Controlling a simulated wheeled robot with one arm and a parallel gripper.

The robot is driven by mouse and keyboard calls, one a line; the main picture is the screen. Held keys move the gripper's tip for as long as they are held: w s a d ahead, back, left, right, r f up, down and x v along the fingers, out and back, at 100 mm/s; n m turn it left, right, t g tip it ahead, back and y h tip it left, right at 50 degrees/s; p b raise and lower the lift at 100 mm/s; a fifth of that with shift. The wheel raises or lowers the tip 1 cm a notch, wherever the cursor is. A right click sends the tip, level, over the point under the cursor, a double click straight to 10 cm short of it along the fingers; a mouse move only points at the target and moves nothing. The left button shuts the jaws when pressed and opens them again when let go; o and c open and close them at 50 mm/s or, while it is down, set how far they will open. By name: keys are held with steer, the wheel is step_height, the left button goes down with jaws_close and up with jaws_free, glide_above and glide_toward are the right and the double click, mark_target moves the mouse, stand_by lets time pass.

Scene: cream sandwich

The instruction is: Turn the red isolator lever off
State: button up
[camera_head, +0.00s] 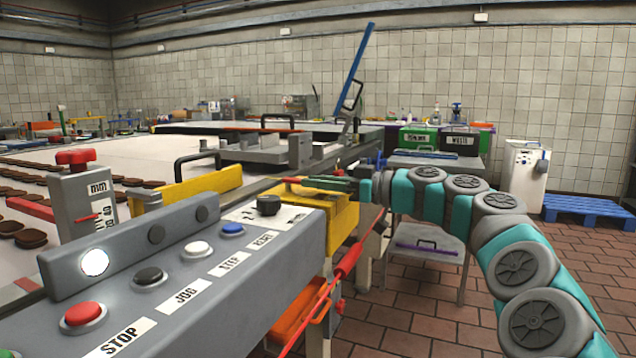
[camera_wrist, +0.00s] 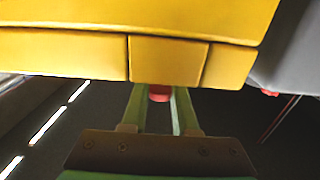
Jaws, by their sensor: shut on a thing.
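The red isolator lever shows as a small red piece (camera_wrist: 159,92) between the green fingers in the wrist view, mostly hidden by the yellow housing (camera_wrist: 168,62). My gripper (camera_wrist: 159,100) is shut on it, with the fingertips close against the housing's edge. In the head view my gripper (camera_head: 312,183) reaches in from the right, its green fingers over the yellow housing (camera_head: 342,217) behind the control box.
A grey control box (camera_head: 225,275) with several buttons fills the near left. A red cord (camera_head: 345,260) runs down beside the housing. A conveyor (camera_head: 120,160) with brown biscuits lies at left. Tiled floor (camera_head: 410,320) is open below my arm.

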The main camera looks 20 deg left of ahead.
jaws_close()
stand_by(0.8)
